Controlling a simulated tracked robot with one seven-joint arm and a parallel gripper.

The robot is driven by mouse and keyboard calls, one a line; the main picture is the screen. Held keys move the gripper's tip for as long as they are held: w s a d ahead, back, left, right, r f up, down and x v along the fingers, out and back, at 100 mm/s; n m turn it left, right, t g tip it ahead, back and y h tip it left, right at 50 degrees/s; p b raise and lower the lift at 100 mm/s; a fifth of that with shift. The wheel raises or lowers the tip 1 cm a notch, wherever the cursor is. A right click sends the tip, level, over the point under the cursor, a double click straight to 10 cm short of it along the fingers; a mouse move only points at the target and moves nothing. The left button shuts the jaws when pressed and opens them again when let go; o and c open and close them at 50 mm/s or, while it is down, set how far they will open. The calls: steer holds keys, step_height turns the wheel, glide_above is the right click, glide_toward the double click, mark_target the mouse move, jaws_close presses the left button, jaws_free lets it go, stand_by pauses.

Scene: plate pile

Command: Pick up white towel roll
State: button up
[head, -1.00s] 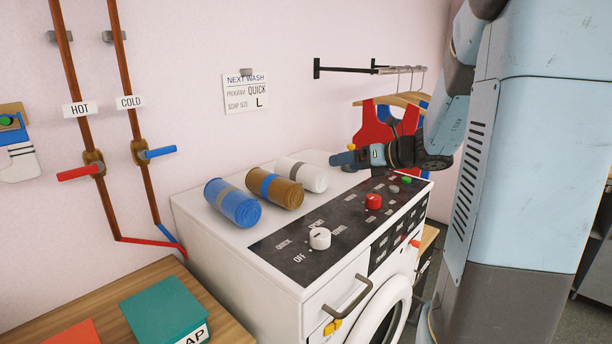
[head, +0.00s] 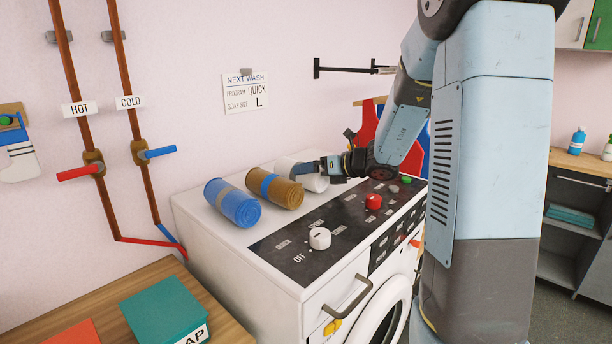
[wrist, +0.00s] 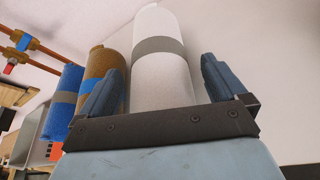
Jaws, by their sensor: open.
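The white towel roll (head: 312,180) with a grey band lies on top of the washing machine (head: 190,203), rightmost of three rolls. My gripper (head: 310,168) is open at the roll's near right end and partly covers it in the head view. In the wrist view the white roll (wrist: 162,75) stands between the two blue fingers of my gripper (wrist: 158,85). The left finger lies between the white and brown rolls. Whether either finger touches the white roll I cannot tell.
The brown roll (head: 287,194) with a blue band lies close left of the white one; the blue roll (head: 238,208) is further left. The control panel with a red knob (head: 373,201) and a white knob (head: 320,238) runs along the front. A wall rail (head: 345,69) is behind.

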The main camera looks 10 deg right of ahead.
steer(key=shift+w+a+f, duration=0.1)
steer(key=shift+w, duration=0.05)
steer(key=shift+c, duration=0.4)
steer(key=c, duration=1.1)
